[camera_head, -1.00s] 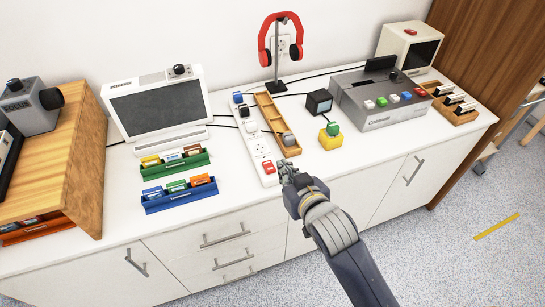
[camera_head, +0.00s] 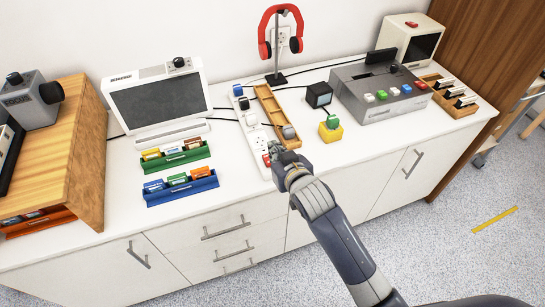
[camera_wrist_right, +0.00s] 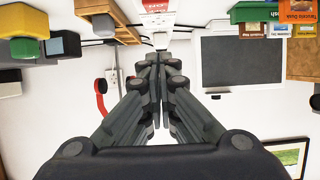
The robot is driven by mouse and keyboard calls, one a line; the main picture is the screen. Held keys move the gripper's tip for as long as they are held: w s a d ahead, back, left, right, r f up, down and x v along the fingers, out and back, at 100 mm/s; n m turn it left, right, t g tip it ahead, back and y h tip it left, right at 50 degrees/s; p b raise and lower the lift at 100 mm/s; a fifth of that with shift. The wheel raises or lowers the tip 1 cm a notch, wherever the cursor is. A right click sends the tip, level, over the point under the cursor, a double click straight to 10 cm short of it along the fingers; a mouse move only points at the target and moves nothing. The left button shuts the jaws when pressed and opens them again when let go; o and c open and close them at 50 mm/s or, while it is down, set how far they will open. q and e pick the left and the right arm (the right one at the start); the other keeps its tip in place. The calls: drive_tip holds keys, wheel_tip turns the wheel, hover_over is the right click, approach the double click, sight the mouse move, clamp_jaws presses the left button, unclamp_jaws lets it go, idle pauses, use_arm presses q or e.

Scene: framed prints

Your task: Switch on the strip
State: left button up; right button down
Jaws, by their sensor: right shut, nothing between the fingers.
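The white power strip (camera_head: 252,128) lies on the counter, with plugs in its far end. Its red switch (camera_head: 267,159) is at the near end, partly hidden by my right gripper (camera_head: 275,155). I cannot tell from its look whether the switch is on or off. In the right wrist view, the red switch (camera_wrist_right: 154,6) shows at the top edge, with the strip (camera_wrist_right: 158,22) below it in the picture. My right gripper (camera_wrist_right: 160,60) is shut and empty, its fingertips close to the switch end. I cannot tell whether they touch it. My left gripper is not in view.
A wooden tray (camera_head: 266,103) lies just right of the strip. A black cube (camera_head: 318,95) and a yellow block with a green top (camera_head: 330,133) stand further right. Green (camera_head: 175,160) and blue (camera_head: 180,191) card racks are left. The counter front right of the gripper is clear.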

drive_tip(key=x, duration=0.2)
drive_tip(key=shift+w+a+f, duration=0.1)
drive_tip(key=shift+w, duration=0.2)
wheel_tip(320, 180, down, 3)
drive_tip(key=shift+s+r, duration=0.1)
drive_tip(key=shift+r, duration=0.1)
drive_tip(key=shift+s+f, duration=0.15)
drive_tip(key=shift+f, duration=0.65)
